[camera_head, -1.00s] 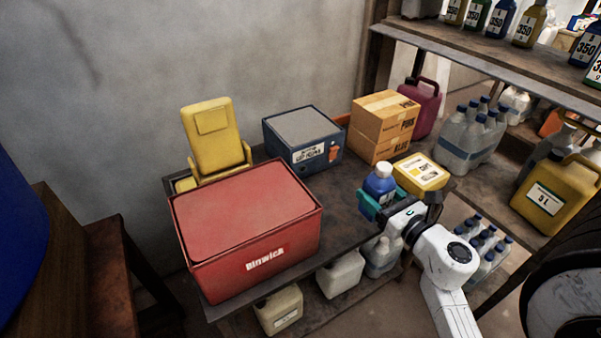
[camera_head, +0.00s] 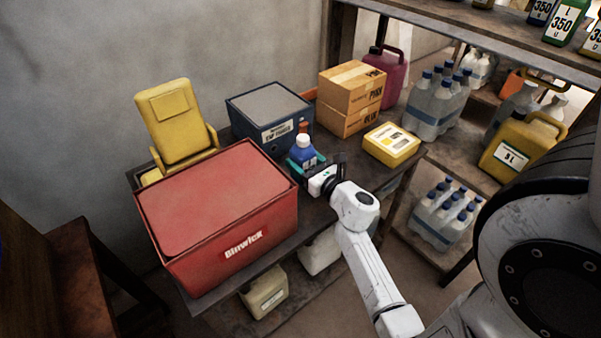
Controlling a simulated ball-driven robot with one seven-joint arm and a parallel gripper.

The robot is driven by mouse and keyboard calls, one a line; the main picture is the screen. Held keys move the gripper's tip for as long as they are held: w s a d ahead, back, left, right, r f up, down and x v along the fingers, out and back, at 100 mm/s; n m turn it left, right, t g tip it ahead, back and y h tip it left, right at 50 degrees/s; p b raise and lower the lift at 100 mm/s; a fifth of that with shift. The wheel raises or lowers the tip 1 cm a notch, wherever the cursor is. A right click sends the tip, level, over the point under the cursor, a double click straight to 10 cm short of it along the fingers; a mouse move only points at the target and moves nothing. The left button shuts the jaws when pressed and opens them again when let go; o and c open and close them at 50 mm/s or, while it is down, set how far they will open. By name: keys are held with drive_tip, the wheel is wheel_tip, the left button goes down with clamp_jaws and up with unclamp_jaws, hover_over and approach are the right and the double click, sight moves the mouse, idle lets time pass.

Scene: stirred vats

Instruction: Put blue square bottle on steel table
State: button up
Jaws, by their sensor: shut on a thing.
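The blue square bottle (camera_head: 303,152) has a white cap and stands upright in my gripper (camera_head: 312,168). My gripper is shut on it, with teal fingers around its sides. The bottle is over the dark steel table (camera_head: 318,213), between the red box and the yellow case. Its lower part is hidden by the gripper, so I cannot tell whether its base touches the tabletop.
A red Binwick box (camera_head: 220,215) fills the table's left front. Behind are a yellow chair-shaped item (camera_head: 178,120), a blue box (camera_head: 268,115) and stacked cartons (camera_head: 350,97). A yellow case (camera_head: 391,144) lies to the right. Bare tabletop shows in front of the bottle.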

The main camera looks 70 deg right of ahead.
drive_tip(key=shift+w+f, duration=0.2)
drive_tip(key=shift+w+d+f+b, duration=0.15)
drive_tip(key=shift+f+b, duration=0.25)
drive_tip(key=shift+f, duration=0.5)
drive_tip(key=shift+w+d+f+b, duration=0.1)
drive_tip(key=shift+f+b, duration=0.25)
drive_tip(key=shift+f, duration=0.55)
drive_tip(key=shift+f, duration=0.15)
drive_tip(key=o, duration=1.3)
drive_tip(key=shift+a, duration=0.1)
drive_tip(key=shift+o, duration=0.2)
drive_tip(key=b+v, duration=0.1)
drive_tip(key=v, duration=1)
drive_tip(key=shift+a+b, duration=0.1)
drive_tip(key=shift+b, duration=0.25)
drive_tip(key=shift+s+a, duration=0.25)
drive_tip(key=shift+s, duration=0.2)
